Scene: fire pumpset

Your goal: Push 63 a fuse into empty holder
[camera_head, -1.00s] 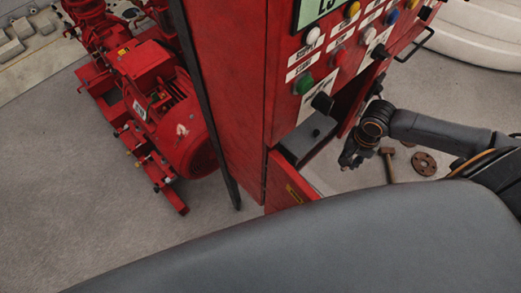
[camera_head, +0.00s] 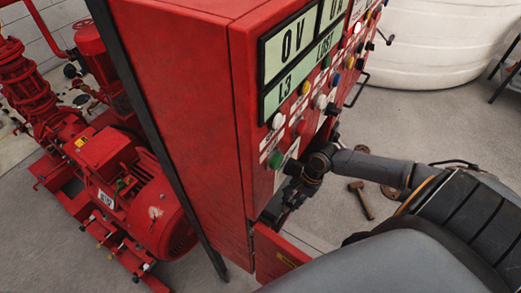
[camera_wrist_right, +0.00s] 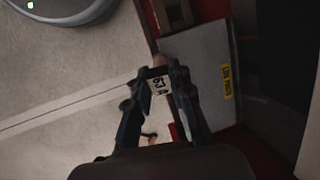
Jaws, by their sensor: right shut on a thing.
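In the right wrist view, my right gripper (camera_wrist_right: 158,82) is shut on a fuse (camera_wrist_right: 160,86), a pale body marked "63 A" held between the fingertips. In the head view my right gripper (camera_head: 293,190) is at the lower front of the red control cabinet (camera_head: 185,120), by its opening; the fuse cannot be made out there. In the wrist view a brownish, box-like part (camera_wrist_right: 172,13) shows inside the cabinet beyond the fingertips; I cannot tell whether it is the empty holder. My left gripper is out of view.
A grey panel with a yellow label (camera_wrist_right: 227,80) lies right of the fingers. The lower cabinet door (camera_head: 275,255) hangs open. Buttons and lamps line the cabinet front above my gripper. A red pump motor (camera_head: 140,190) stands left; a hammer (camera_head: 361,198) lies on the floor right.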

